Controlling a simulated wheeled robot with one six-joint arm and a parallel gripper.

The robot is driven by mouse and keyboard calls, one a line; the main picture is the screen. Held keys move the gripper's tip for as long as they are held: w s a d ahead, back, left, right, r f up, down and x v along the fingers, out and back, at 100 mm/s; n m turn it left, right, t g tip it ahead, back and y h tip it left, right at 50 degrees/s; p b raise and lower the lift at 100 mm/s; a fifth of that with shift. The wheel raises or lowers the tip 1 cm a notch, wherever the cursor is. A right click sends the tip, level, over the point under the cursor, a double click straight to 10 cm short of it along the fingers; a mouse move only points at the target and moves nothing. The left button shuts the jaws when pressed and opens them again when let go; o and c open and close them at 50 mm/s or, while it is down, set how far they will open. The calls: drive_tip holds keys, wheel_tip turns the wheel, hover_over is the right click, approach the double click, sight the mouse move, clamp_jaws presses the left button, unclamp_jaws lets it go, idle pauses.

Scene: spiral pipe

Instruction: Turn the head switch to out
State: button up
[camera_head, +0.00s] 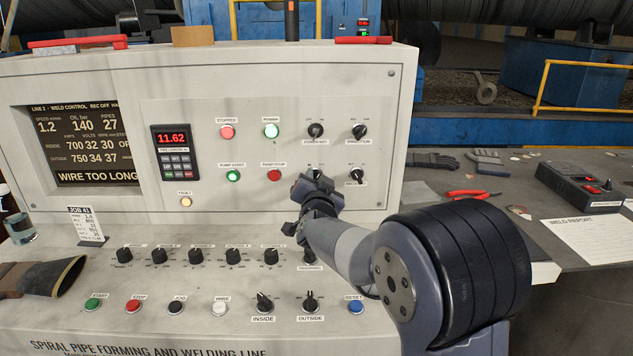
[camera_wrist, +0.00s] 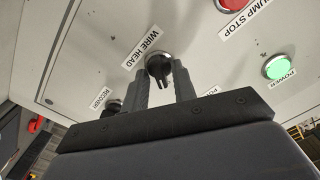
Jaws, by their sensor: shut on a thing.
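The head switch is the black knob labelled WIRE HEAD (camera_wrist: 158,66) on the upright panel face. In the wrist view, my gripper (camera_wrist: 161,84) has one finger on each side of this knob and is shut on it. In the head view, my gripper (camera_head: 312,188) is up against the panel, left of the record knob (camera_head: 357,175), and mostly covers the head switch. The marks around the switch are hidden, so I cannot tell which position it points to.
The power knob (camera_head: 315,130) and direction knob (camera_head: 359,131) sit above. The red pump stop button (camera_head: 274,175) is left of my gripper. A row of black dials (camera_head: 195,256) and several buttons line the sloped desk below. A glove (camera_head: 42,276) lies far left.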

drive_tip(key=o, duration=0.6)
drive_tip(key=shift+o, duration=0.2)
drive_tip(key=s, duration=1.1)
drive_tip(key=shift+w, duration=0.1)
drive_tip(key=w, duration=1.1)
drive_tip(key=shift+s, duration=0.1)
